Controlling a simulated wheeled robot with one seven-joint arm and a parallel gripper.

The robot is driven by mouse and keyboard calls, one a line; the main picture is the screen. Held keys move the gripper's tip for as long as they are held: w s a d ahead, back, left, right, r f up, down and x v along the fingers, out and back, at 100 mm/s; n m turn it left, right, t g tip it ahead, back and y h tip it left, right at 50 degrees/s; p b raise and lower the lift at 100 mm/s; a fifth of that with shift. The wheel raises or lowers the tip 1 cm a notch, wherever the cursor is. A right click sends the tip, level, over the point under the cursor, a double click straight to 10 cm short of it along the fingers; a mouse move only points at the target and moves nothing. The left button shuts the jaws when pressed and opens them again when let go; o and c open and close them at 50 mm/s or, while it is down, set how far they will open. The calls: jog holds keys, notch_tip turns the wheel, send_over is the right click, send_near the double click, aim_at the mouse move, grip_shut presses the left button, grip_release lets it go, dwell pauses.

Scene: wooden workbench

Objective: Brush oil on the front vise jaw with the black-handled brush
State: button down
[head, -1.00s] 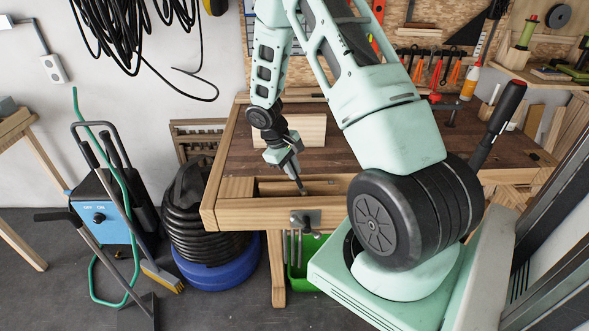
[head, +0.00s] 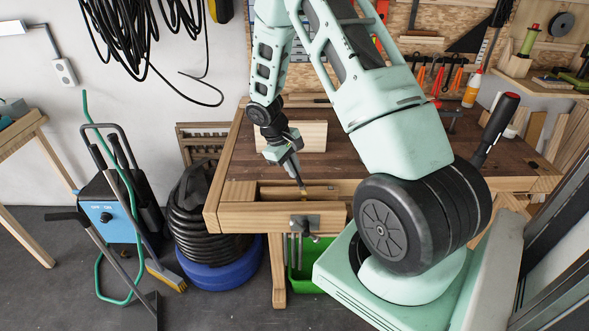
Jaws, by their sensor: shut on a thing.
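My gripper (head: 291,164) is shut on the black-handled brush (head: 299,179). The brush points down and slightly to the right, and most of its handle is hidden by the gripper. Its lower end is over or just behind the front vise jaw (head: 237,217), the wooden bar along the bench's front left edge. I cannot tell whether the bristles touch the wood. A metal vise plate (head: 309,223) is fixed on the front of the jaw.
An upright wooden board (head: 312,136) stands on the workbench (head: 340,160) behind my gripper. A red-and-black-handled tool (head: 494,131) stands at the right. A coiled black hose (head: 200,225) and a blue machine (head: 108,210) are on the floor at left.

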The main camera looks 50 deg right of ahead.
jog(key=shift+r+p, duration=1.4)
jog(key=shift+r, duration=0.8)
